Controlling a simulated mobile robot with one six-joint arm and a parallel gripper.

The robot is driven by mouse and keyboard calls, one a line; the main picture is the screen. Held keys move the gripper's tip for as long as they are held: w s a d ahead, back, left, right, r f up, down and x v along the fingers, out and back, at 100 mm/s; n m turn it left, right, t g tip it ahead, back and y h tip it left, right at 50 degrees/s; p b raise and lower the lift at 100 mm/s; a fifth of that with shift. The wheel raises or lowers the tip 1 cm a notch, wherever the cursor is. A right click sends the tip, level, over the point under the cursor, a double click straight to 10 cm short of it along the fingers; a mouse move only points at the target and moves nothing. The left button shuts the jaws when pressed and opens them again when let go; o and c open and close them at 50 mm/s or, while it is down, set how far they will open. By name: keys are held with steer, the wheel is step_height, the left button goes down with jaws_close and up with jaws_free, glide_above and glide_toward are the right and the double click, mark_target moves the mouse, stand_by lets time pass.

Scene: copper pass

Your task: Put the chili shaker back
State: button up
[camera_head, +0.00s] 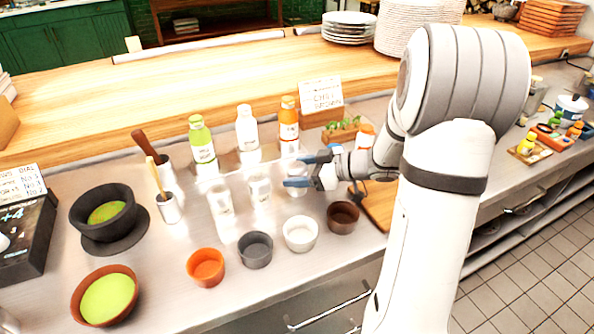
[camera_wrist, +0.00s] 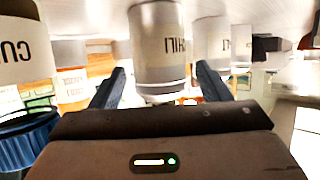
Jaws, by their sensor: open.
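The chili shaker (camera_wrist: 158,50) is a pale cylinder with "CHILI" on its label, upside down in the wrist view. It appears between the two fingers of my gripper (camera_wrist: 160,88), which are open and apart from it at the sides. In the head view my gripper (camera_head: 307,170) has its blue fingers around a pale shaker (camera_head: 296,172), partly hidden by them. Two similar shakers, one (camera_head: 260,187) and another (camera_head: 220,199), stand to its left. A handwritten card (camera_head: 321,95) on a wooden block stands behind; its words are hard to read.
Green-capped (camera_head: 201,140), white (camera_head: 246,128) and orange (camera_head: 289,120) bottles stand behind the shakers. Small bowls, orange (camera_head: 206,268), grey (camera_head: 255,250), white (camera_head: 300,233) and brown (camera_head: 343,217), stand in front. A cutting board (camera_head: 378,205) lies to the right. A jar marked "CU..." (camera_wrist: 18,50) is close at left in the wrist view.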

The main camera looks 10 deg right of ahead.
steer(key=v, duration=1)
steer(key=w+d+r+m+t+h, duration=0.3)
steer(key=w+r+m+t+h, duration=0.25)
steer(key=h, duration=0.55)
steer(key=s+a+f+m+g, duration=0.1)
steer(key=s+a+m+g, duration=0.1)
steer(key=s, duration=0.6)
steer(key=s+a+f+m+g, duration=0.1)
steer(key=s+a+f+g, duration=0.1)
steer(key=s+a+g, duration=0.3)
steer(key=s+a+f+m+g, duration=0.1)
steer(key=s+a+m+g, duration=0.1)
steer(key=s, duration=0.8)
steer(key=shift+s+a+f+m+g, duration=0.4)
steer(key=shift+a+g, duration=0.35)
steer(key=shift+a, duration=0.15)
steer(key=shift+r+p, duration=0.6)
steer(key=shift+p, duration=0.25)
